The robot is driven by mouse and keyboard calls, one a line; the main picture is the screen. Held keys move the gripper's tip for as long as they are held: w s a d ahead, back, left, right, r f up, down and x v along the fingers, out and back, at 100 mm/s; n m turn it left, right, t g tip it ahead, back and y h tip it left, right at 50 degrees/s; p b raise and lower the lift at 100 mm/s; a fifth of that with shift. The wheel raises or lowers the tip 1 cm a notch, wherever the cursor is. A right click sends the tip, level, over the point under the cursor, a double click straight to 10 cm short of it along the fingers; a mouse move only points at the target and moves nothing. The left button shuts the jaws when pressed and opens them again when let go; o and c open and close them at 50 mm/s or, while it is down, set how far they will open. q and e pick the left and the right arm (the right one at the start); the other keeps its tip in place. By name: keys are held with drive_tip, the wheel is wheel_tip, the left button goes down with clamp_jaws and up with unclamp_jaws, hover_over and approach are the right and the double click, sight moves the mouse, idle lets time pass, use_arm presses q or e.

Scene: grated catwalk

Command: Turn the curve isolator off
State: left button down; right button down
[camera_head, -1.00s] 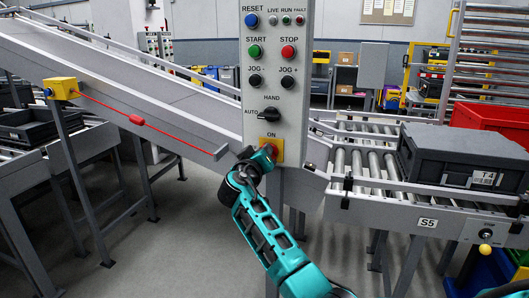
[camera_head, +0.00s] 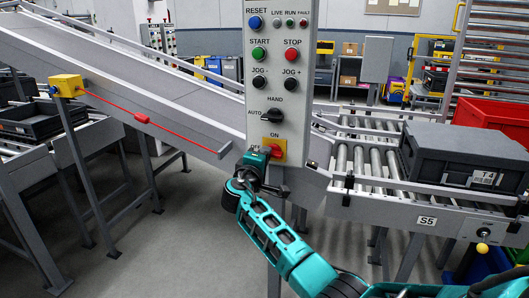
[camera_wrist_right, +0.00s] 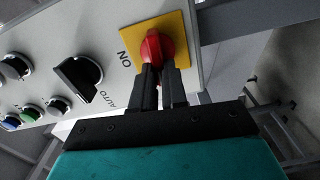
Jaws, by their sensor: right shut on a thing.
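The curve isolator is a red rotary knob (camera_head: 273,149) on a yellow plate (camera_head: 280,141) at the bottom of the grey control panel. "ON" is printed above it, and part of a label shows at its left. My right gripper (camera_head: 262,163) reaches it from the lower left. In the right wrist view the black fingers (camera_wrist_right: 160,78) are shut on the red knob (camera_wrist_right: 155,45), one on each side. There the knob's ridge seems to lie across the direction of the ON mark, though the fingers hide part of it. My left gripper is not in view.
Above the isolator on the panel (camera_head: 303,110) are a black AUTO/HAND selector (camera_head: 272,116) and several buttons. A red pull cord (camera_head: 142,118) runs at the left, beside a sloping conveyor. A grey tote (camera_head: 460,155) sits on rollers at the right.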

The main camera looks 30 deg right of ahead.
drive_tip(key=shift+f+n, duration=0.1)
drive_tip(key=shift+n, duration=0.5)
drive_tip(key=c, duration=1.2)
unclamp_jaws()
drive_tip(key=shift+o, duration=0.2)
drive_tip(key=v, duration=1.3)
drive_tip(key=shift+d, duration=0.1)
